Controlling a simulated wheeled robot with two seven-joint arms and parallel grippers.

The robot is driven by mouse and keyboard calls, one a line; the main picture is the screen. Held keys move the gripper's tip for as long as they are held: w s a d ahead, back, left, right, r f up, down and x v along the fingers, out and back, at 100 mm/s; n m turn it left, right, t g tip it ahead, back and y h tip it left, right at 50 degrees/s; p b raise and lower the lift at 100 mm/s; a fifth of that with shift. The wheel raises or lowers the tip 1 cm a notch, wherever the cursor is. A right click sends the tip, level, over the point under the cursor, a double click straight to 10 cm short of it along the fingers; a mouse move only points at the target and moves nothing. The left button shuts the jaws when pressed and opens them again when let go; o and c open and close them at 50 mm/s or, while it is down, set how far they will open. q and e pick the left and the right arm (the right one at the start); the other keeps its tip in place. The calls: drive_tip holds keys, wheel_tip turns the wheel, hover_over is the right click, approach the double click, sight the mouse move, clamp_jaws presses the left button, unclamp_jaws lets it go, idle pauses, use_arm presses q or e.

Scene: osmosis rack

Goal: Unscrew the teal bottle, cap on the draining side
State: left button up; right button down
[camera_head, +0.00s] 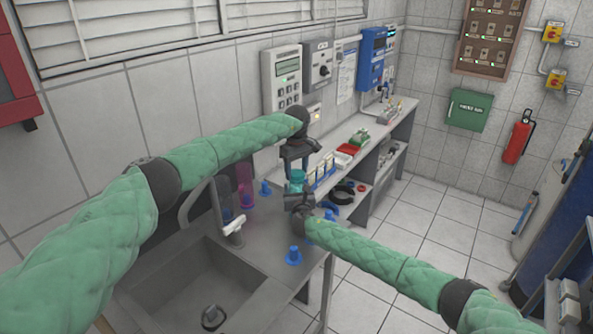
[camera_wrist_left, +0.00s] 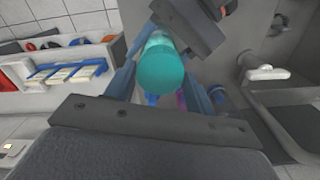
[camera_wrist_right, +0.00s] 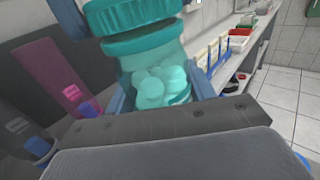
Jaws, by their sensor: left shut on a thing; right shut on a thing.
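The teal bottle (camera_head: 295,184) is upright above the grey draining side (camera_head: 262,252), between my two grippers. In the right wrist view its see-through body (camera_wrist_right: 160,88) holds several round pieces, under a ribbed teal cap (camera_wrist_right: 140,36). My left gripper (camera_head: 297,168) reaches down from above and is shut on the cap, whose round top shows in the left wrist view (camera_wrist_left: 158,68). My right gripper (camera_head: 298,196) is shut on the body from the side. I cannot tell whether the cap is still threaded on the neck.
The sink (camera_head: 160,300) and its tap (camera_head: 232,226) are left of the grippers. A magenta cylinder (camera_head: 246,186) stands behind the tap. A blue stand (camera_head: 293,256) is on the front of the draining side. A shelf with trays (camera_head: 349,149) lies beyond.

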use_arm(q)
drive_tip(key=n, duration=1.4)
drive_tip(key=shift+w+r, duration=0.1)
drive_tip(key=n, duration=1.2)
drive_tip(key=shift+w+n, duration=0.1)
drive_tip(key=shift+n, duration=0.2)
drive_tip(key=n, duration=0.4)
drive_tip(key=shift+a, duration=0.1)
drive_tip(key=n, duration=0.4)
drive_tip(key=shift+r, duration=0.1)
drive_tip(key=n, duration=0.5)
drive_tip(key=shift+n, duration=0.4)
drive_tip(key=n, duration=0.3)
drive_tip(key=shift+n, duration=0.4)
